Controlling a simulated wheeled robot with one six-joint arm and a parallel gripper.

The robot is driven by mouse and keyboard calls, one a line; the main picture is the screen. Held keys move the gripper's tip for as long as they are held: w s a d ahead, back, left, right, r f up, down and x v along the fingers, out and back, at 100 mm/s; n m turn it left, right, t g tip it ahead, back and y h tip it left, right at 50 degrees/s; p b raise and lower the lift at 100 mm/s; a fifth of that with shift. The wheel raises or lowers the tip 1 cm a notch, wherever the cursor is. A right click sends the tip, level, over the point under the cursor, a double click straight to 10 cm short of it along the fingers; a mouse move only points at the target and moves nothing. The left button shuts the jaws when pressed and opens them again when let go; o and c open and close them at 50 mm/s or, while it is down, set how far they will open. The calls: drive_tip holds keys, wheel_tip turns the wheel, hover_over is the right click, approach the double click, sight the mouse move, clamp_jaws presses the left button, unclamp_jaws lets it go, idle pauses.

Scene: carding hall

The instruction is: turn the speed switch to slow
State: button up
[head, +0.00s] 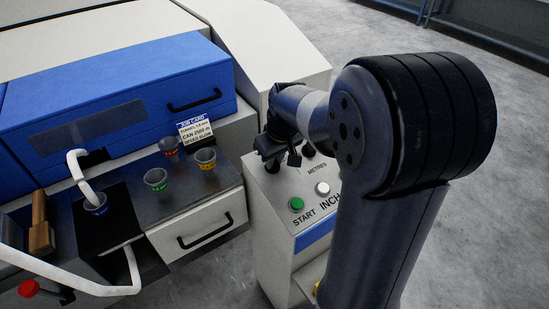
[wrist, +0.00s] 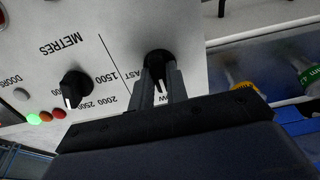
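The speed switch (wrist: 158,57) is a black knob with a white pointer line on the pale control panel, seen in the wrist view. Its pointer points down in the picture, toward a partly hidden label of which "OW" shows. The end of a "FAST" label shows to its left. My gripper (wrist: 160,78) has one finger on each side of the knob, and they look closed on it. In the head view my gripper (head: 271,163) is down at the panel's far left part, and it hides the switch there.
The METRES dial (wrist: 75,88) is beside the switch, pointing near 2500. The panel also has a green START button (head: 297,204) and a white INCH button (head: 322,188). Several small cups, one a yellow cup (head: 206,158), and a job card (head: 194,131) stand left of the panel.

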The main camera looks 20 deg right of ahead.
drive_tip(key=o, duration=0.4)
drive_tip(key=v, duration=1)
drive_tip(key=shift+s+r, duration=0.1)
drive_tip(key=shift+r, duration=0.3)
drive_tip(key=x, duration=1.1)
